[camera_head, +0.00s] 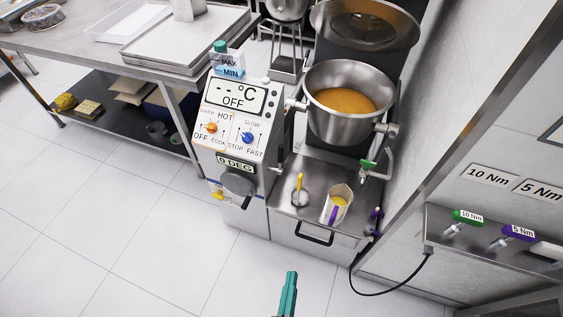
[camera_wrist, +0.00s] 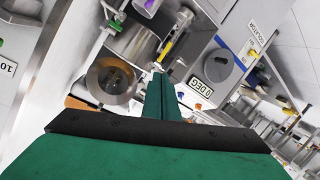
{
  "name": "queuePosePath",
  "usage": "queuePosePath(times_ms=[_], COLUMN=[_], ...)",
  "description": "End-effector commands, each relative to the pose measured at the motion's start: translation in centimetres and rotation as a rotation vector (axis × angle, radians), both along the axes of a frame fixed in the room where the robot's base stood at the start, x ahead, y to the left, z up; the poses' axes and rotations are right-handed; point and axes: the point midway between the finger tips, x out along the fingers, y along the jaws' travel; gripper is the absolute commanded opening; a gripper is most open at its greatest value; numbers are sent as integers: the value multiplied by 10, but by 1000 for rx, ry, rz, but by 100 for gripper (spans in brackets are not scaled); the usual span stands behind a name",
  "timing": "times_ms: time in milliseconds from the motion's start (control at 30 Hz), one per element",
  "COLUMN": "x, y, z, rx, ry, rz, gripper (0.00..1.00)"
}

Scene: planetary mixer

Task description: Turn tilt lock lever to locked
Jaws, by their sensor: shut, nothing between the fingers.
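The mixer's control column (camera_head: 236,120) stands in the middle of the head view. Its tilt display (camera_head: 235,163) reads 0 DEG and also shows in the wrist view (camera_wrist: 200,86). A dark grey crank or handwheel (camera_head: 238,187) sits below it. A small grey part (camera_head: 276,170) juts from the column's right side; I cannot tell whether it is the tilt lock lever. A yellow handle (camera_head: 217,195) is low on the column's left. My green gripper (camera_head: 288,293) is shut and empty, in front of the machine and apart from it. It fills the lower wrist view (camera_wrist: 158,82).
The steel bowl (camera_head: 338,115) holds orange liquid. A green-handled valve (camera_head: 368,165) is below it. A jug (camera_head: 338,203) and a yellow-handled tool (camera_head: 299,187) stand on the steel base. A shelf with tools (camera_head: 480,240) is at right. The floor at left is clear.

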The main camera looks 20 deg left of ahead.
Motion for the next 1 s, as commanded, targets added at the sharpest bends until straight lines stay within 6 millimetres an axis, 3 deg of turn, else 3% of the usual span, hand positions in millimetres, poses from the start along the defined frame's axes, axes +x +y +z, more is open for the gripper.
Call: queuePosePath(times_ms=[33, 267, 600, 733, 1000], x=[18, 92, 194, 215, 234], y=[9, 48, 110, 126, 136], z=[-4, -18, 3, 14, 21], rx=[-68, -416, -876, -979, -1041], ry=[-20, -96, -229, -260, -276], rz=[35, 152, 212, 210, 205], gripper=[0, 0, 0, 0, 0])
